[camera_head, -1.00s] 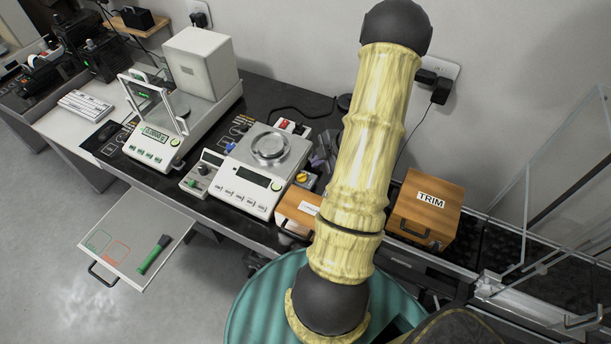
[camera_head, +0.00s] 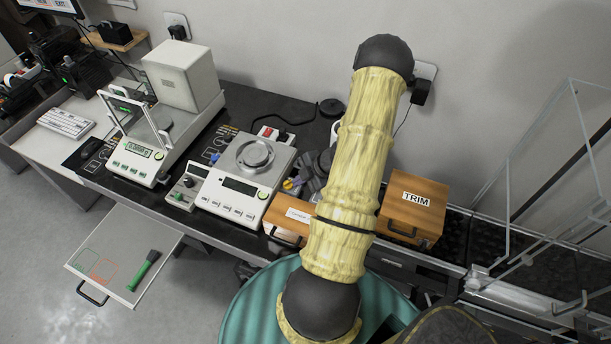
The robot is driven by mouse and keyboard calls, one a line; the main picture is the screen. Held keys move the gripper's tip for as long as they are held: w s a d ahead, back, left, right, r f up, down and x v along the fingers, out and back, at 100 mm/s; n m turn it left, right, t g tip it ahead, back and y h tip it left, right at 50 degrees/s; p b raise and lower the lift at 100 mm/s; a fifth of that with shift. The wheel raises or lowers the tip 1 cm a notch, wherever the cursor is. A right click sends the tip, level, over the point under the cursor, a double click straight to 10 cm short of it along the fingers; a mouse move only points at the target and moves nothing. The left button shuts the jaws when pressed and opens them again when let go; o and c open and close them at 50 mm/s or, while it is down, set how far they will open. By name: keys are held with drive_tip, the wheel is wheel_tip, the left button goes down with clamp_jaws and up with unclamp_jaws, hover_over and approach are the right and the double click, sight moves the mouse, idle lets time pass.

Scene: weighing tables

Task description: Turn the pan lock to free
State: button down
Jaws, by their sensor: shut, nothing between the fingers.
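The open-pan balance (camera_head: 236,190) has a round metal pan (camera_head: 255,155) and a dark display. A yellow knob (camera_head: 291,185) sits at its right side; it looks like the pan lock, but its setting is too small to read. My gripper (camera_head: 305,182) is a grey shape beside the knob, just to its right, partly hidden behind my pale yellow arm. It is shut and empty. I cannot tell whether its fingertips touch the knob.
A small control box (camera_head: 185,188) stands left of the balance. A draft-shield balance (camera_head: 138,160) is further left. A wooden box (camera_head: 287,222) and the TRIM box (camera_head: 414,207) flank my arm. Clear panels (camera_head: 545,185) rise at right. An open drawer (camera_head: 125,265) juts out.

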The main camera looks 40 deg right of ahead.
sight(288, 184)
drive_tip(key=shift+x, duration=2.2)
drive_tip(key=shift+d, duration=0.1)
